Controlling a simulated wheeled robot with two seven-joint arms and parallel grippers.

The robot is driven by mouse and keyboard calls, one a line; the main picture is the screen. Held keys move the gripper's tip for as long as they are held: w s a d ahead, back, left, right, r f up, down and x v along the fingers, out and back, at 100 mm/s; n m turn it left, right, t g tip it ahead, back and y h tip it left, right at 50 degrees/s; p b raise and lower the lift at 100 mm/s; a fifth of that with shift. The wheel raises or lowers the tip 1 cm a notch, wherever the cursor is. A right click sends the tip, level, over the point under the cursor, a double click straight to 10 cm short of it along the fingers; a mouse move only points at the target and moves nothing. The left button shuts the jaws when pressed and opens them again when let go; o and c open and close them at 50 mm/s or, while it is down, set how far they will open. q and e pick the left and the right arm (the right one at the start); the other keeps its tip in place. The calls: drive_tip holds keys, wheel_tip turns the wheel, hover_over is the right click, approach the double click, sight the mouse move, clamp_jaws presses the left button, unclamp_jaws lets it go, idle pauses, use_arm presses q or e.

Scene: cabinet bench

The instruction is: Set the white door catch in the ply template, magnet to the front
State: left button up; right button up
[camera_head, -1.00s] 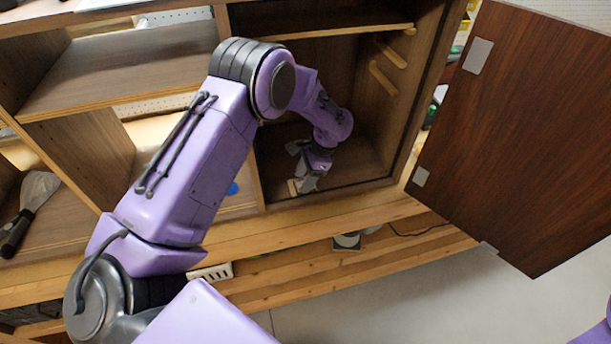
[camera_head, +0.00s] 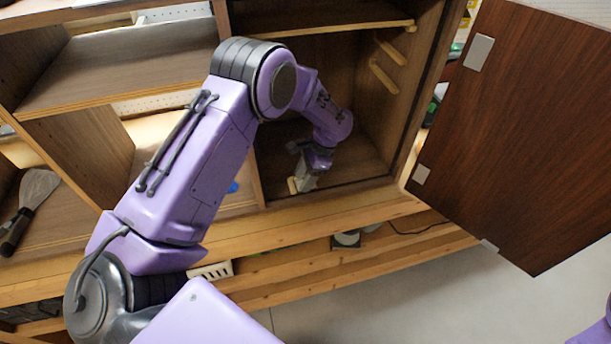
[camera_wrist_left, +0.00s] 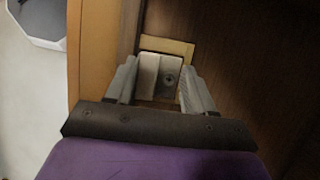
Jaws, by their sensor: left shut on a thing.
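My left gripper (camera_head: 306,182) is down at the front of the cabinet floor, inside the right-hand compartment. In the left wrist view its two grey fingers are shut on the white door catch (camera_wrist_left: 148,72). The catch shows a pale left part and a greyer right part with a dark round spot; which end is the magnet I cannot tell. The pale ply template (camera_wrist_left: 168,46) shows beyond and to the right of the catch, and as a small light edge in the head view (camera_head: 292,186). Whether the catch is seated or just above is unclear. My right gripper is out of view.
The dark cabinet door (camera_head: 510,130) stands open at the right with metal plates on it. The compartment side walls and a shelf (camera_head: 320,22) surround my forearm. A scraper (camera_head: 30,210) lies in the left bay. The compartment floor behind the gripper is clear.

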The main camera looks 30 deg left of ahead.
use_arm(q)
drive_tip(key=shift+f, duration=0.15)
drive_tip(key=o, duration=1.3)
drive_tip(key=shift+c, duration=0.2)
wheel_tip(320, 180, up, 8)
drive_tip(key=p, duration=0.7)
drive_tip(key=shift+f, duration=0.25)
